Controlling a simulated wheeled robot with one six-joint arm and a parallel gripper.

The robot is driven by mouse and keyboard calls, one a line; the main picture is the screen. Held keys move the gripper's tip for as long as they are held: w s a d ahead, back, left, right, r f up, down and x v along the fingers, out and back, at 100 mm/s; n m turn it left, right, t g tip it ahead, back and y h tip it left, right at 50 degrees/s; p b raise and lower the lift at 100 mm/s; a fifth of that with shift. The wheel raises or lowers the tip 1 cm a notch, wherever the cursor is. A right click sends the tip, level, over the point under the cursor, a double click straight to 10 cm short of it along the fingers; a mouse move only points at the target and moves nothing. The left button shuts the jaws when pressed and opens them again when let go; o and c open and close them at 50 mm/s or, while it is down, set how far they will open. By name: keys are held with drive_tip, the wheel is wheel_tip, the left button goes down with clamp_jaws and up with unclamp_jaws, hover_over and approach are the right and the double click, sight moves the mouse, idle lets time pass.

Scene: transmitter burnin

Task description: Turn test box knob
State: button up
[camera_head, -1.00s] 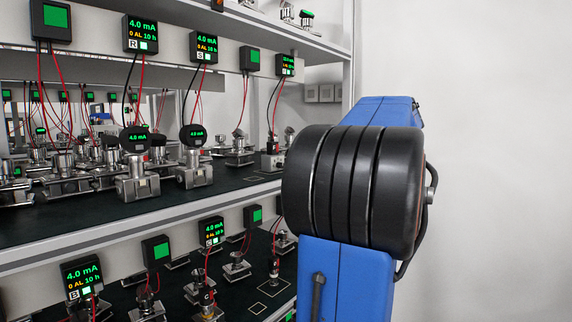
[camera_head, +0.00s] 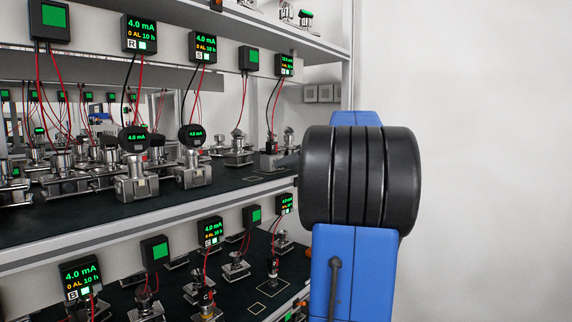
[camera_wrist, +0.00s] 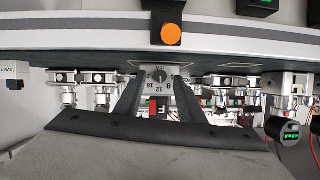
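In the wrist view a light grey test box (camera_wrist: 153,88) shows a dial face with the numbers 8, 12 and 16 and a small dark round knob (camera_wrist: 160,76). A red and black label with an F sits below the dial in the picture. My gripper (camera_wrist: 160,82) is open, with one dark finger on each side of the box face. The knob appears between the fingertips, and I see no finger touching it. Exact depth between fingertips and knob is unclear. In the head view my arm hides the gripper.
A shelf edge (camera_wrist: 100,38) with an orange button (camera_wrist: 171,34) runs across the wrist view. The head view shows a dark middle shelf (camera_head: 105,212) with metal fixtures, hanging meters (camera_head: 139,34) and red and black wires. The area right of my arm is bare wall.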

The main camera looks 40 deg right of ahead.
drive_tip(key=shift+w+f, duration=0.1)
drive_tip(key=shift+w, duration=0.2)
drive_tip(key=shift+c, duration=0.6)
clamp_jaws()
drive_tip(key=shift+d+f+m+y, duration=0.1)
drive_tip(key=shift+d+m+y, duration=0.05)
drive_tip(key=shift+m+y, duration=0.55)
drive_tip(key=shift+d+m+y, duration=0.1)
drive_tip(key=shift+m+y, duration=0.4)
drive_tip(key=shift+m, duration=0.4)
drive_tip(key=shift+o, duration=0.6)
unclamp_jaws()
